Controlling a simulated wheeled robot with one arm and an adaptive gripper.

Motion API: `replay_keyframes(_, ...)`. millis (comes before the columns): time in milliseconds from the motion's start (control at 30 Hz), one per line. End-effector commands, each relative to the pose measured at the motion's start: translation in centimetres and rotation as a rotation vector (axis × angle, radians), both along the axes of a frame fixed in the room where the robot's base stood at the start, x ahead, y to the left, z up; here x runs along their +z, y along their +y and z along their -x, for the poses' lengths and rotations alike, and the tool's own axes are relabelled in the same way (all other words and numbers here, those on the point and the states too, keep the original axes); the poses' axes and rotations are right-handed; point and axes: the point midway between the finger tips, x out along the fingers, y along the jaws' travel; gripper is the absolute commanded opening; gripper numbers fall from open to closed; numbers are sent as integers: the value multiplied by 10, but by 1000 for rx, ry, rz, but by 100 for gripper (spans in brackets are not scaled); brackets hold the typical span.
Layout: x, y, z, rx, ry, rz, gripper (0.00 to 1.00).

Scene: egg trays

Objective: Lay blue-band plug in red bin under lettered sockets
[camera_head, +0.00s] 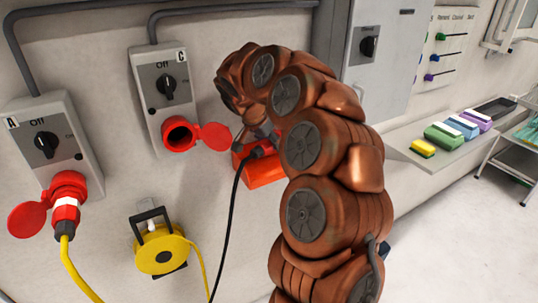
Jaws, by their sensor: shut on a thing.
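Two grey socket boxes hang on the wall, box A (52,140) at left and box C (162,98) right of it. Box C's red socket (178,134) is empty with its lid hanging open. In socket A sits a red plug (66,208) with a white band and yellow cable. The red bin (262,172) is on the wall, low and right of box C, partly behind my arm. My gripper (250,141) is at the bin's top, mostly hidden, shut on a red plug (262,149) with a black cable. I cannot make out a blue band on it.
The black cable (230,225) hangs down from the held plug. A yellow cable reel (163,252) is on the wall below box C. At right, a shelf (402,150) holds coloured blocks, with a metal cart (510,155) beyond. Floor at lower right is clear.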

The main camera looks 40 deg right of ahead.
Motion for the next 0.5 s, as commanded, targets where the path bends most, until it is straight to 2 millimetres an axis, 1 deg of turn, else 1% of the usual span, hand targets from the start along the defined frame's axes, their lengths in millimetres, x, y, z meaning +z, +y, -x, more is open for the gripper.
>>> replay_keyframes(367, -23, 0, 0, 3, 0, 1, 0)
replay_keyframes(500, -41, 0, 1, 0, 4, -1, 0)
